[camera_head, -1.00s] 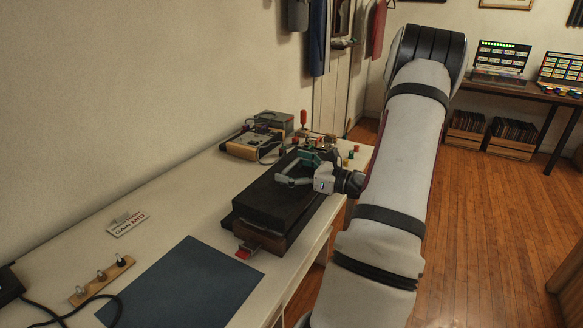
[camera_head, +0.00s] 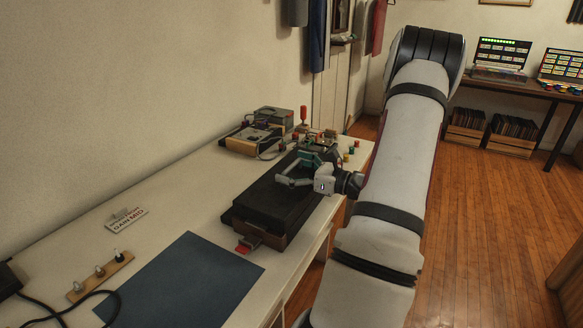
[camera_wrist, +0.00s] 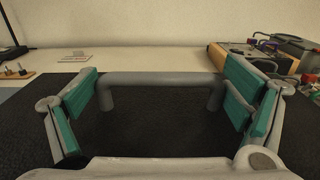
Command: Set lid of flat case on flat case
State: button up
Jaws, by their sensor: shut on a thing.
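The lid of the flat case (camera_head: 272,197) is a broad black slab with a grey bar handle, which shows in the wrist view (camera_wrist: 160,78). My gripper (camera_wrist: 165,95) is shut on this handle, with its teal pads at the two ends of the bar. In the head view my gripper (camera_head: 304,172) is over the lid's far part. The flat case (camera_head: 272,238) lies under the lid, and only a brownish strip of its near side shows. The lid looks level and low on the case; whether it touches all round is hidden.
A red-tipped piece (camera_head: 243,249) sticks out at the case's near end. A dark blue mat (camera_head: 190,280), a peg strip (camera_head: 100,275) and a label plate (camera_head: 127,219) lie on the white table (camera_head: 165,222). Wired devices (camera_head: 255,140) stand behind.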

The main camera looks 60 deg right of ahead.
jog(key=shift+f, duration=0.1)
jog(key=o, duration=1.2)
jog(key=s, duration=0.8)
jog(key=s+d, duration=0.1)
jog(key=s, duration=0.3)
